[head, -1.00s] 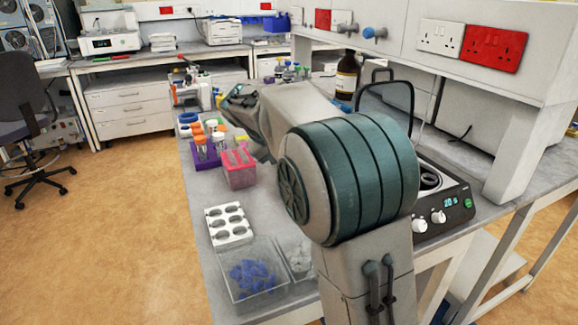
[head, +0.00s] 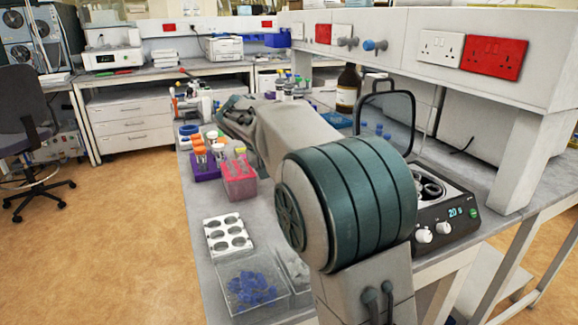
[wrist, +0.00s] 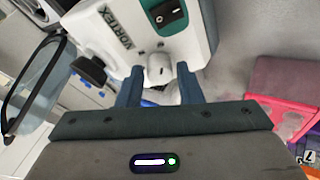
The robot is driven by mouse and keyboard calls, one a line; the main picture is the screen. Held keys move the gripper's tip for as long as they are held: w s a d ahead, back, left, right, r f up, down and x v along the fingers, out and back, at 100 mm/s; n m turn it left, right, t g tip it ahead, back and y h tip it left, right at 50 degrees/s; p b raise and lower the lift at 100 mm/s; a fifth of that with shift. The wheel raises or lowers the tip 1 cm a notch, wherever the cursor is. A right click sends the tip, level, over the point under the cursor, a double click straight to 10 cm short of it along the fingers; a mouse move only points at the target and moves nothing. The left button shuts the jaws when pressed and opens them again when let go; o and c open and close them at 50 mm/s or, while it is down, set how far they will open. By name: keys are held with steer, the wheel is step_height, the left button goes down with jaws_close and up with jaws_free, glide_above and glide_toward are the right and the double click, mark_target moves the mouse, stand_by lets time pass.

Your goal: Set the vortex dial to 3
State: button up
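The vortex mixer (wrist: 110,25) is a white body with the word VORTEX and a teal panel with a black rocker switch, at the top of the wrist view. Its white dial (wrist: 158,68) shows just ahead of and between the fingertips. My gripper (wrist: 159,78) is open, with one dark finger on each side of the dial. I cannot tell whether the fingers touch it. The dial's number marks are not readable. In the head view my arm hides most of the gripper's surroundings, and I cannot make out the dial.
A pink rack (head: 239,182) and a purple tube rack (head: 206,170) stand on the bench near my forearm. A white block with wells (head: 228,236) and a clear box of blue caps (head: 250,288) lie nearer. A centrifuge (head: 440,215) with its lid up is at right.

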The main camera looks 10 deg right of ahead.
steer(key=shift+o, duration=0.9)
steer(key=p+v, duration=0.1)
steer(key=v, duration=1.3)
steer(key=shift+p, duration=0.35)
steer(key=shift+d, duration=0.15)
